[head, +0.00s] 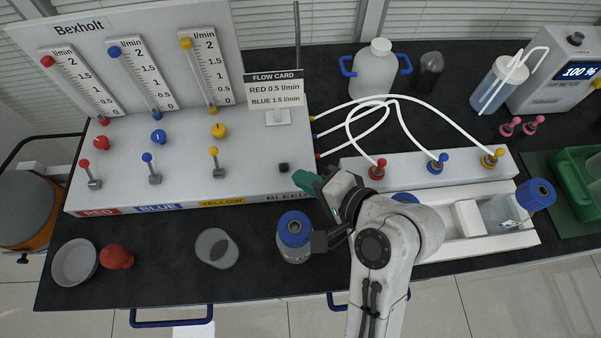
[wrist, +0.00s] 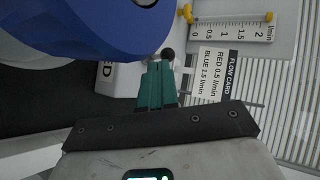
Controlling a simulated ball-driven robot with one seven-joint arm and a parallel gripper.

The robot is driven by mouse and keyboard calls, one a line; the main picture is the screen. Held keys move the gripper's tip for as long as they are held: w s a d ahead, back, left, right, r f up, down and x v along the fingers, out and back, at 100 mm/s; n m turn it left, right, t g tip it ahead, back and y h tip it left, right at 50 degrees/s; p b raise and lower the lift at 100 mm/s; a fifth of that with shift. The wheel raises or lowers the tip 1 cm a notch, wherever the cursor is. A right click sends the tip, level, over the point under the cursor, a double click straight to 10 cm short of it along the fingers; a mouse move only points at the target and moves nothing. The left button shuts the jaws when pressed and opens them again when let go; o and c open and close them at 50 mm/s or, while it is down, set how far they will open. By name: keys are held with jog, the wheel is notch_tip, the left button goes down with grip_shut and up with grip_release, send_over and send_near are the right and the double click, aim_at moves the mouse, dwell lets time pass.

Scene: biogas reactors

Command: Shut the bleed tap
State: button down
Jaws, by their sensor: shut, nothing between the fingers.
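The bleed tap (head: 283,168) is a small dark knob at the right end of the white panel, above the BLEED label (head: 287,197). In the wrist view its black round knob (wrist: 168,54) shows just beyond my fingertips. How its lever lies is hard to tell. My gripper (head: 304,181) has teal fingers, shut together and empty, just right of and nearer than the tap. In the wrist view the closed fingers (wrist: 160,70) point at the knob, with their tips at or close to it; I cannot tell whether they touch.
A blue-capped bottle (head: 293,230) stands beside my wrist; a blue shape (wrist: 90,22) fills the wrist view's upper left. The flow card (head: 275,89) stands behind the tap. Red, blue and yellow levers (head: 213,160) line the panel leftward.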

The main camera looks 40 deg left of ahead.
jog(key=shift+x, duration=0.9)
